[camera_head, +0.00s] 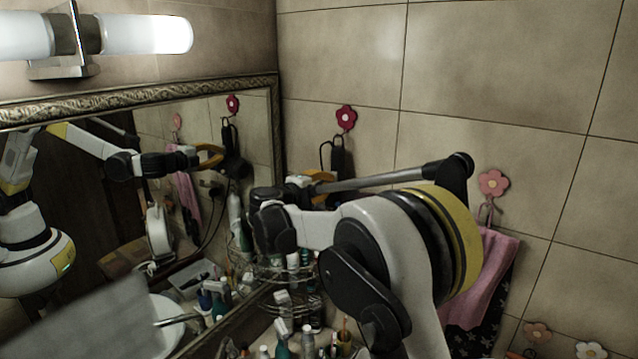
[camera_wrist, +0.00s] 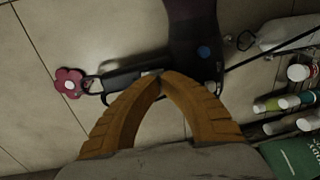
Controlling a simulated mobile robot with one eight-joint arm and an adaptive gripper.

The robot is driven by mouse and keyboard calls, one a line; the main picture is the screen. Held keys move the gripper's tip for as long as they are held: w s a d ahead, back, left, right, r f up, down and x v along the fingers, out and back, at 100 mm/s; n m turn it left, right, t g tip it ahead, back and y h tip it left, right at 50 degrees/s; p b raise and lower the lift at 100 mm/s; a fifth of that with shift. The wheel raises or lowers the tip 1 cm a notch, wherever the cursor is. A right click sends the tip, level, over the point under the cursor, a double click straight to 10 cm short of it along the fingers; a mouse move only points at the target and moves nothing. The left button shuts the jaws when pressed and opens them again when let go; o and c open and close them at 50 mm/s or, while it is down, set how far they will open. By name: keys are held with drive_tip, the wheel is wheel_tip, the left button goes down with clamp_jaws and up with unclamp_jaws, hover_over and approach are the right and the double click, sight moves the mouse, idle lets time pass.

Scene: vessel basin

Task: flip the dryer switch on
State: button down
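The dark hair dryer (camera_head: 338,155) hangs by a loop on the wall in the head view, largely hidden by my arm. In the wrist view its dark body (camera_wrist: 194,25) is at the top, with a black handle-like part (camera_wrist: 128,73) running left toward the hook. A small blue spot (camera_wrist: 204,52), possibly a switch, shows on the body. My gripper (camera_wrist: 161,76) has its orange fingertips together, overlapping the dryer's edge just left of and below the blue spot. Whether they touch it cannot be told. The gripper is partly hidden in the head view (camera_head: 322,177).
A red flower hook (camera_head: 346,118) holds the dryer's loop. A framed mirror (camera_head: 140,150) stands left of my arm. Wire racks with several bottles (camera_head: 290,275) are below. A pink towel (camera_head: 490,280) hangs at right. Bottles (camera_wrist: 290,103) sit at right in the wrist view.

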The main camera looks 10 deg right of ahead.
drive_tip(key=shift+w+d, duration=0.2)
drive_tip(key=shift+w, duration=0.05)
drive_tip(key=shift+f, duration=0.1)
